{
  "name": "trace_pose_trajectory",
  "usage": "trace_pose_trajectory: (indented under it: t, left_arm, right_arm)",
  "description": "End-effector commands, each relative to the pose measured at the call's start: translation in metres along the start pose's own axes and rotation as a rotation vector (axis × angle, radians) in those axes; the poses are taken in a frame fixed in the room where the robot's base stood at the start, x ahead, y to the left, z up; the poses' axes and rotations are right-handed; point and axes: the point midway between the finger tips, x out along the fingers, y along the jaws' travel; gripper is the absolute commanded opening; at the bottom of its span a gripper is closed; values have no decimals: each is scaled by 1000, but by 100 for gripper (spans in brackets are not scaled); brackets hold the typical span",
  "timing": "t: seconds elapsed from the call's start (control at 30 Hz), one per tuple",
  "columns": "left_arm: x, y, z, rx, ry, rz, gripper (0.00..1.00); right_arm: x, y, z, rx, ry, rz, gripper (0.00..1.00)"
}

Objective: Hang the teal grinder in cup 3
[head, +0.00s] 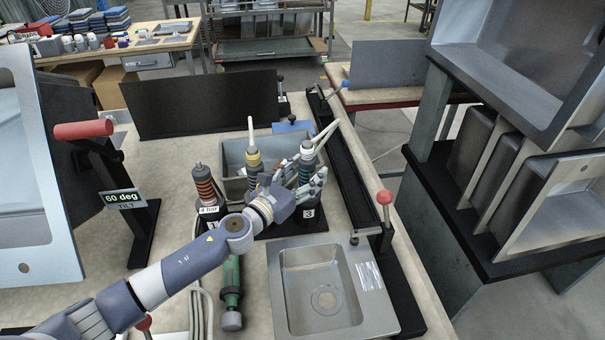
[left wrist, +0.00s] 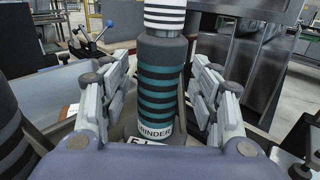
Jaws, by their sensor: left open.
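The teal grinder (head: 307,152), a dark cylinder with teal bands and a white-striped top, stands upright at the cup marked 3 (head: 308,213). Its lower end and its seat in the cup are mostly hidden in the head view. My left gripper (head: 305,181) is open, its fingers on either side of the grinder. In the left wrist view the grinder (left wrist: 161,85) stands between the open fingers of the gripper (left wrist: 163,100), with gaps on both sides. A "GRINDER" label shows low on it. My right gripper is not in view.
An orange-banded tool (head: 204,184) and a yellow-collared tool (head: 253,160) stand left of the grinder. A green tool (head: 231,285) lies on the bench. A steel sink (head: 320,290) sits in front, a red-knobbed clamp (head: 384,198) at right. A dark panel (head: 200,104) stands behind.

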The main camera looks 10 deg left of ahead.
Motion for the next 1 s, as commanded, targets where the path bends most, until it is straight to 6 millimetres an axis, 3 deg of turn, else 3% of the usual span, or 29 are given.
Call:
trace_pose_trajectory:
  t: [0.17,0.6,1.0]
  left_arm:
    - [-15,1,1,1,-2,1,56]
    - [-92,0,2,1,-4,0,56]
    - [-118,0,4,2,-8,1,56]
  right_arm:
    - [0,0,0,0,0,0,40]
    - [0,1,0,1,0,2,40]
    - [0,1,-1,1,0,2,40]
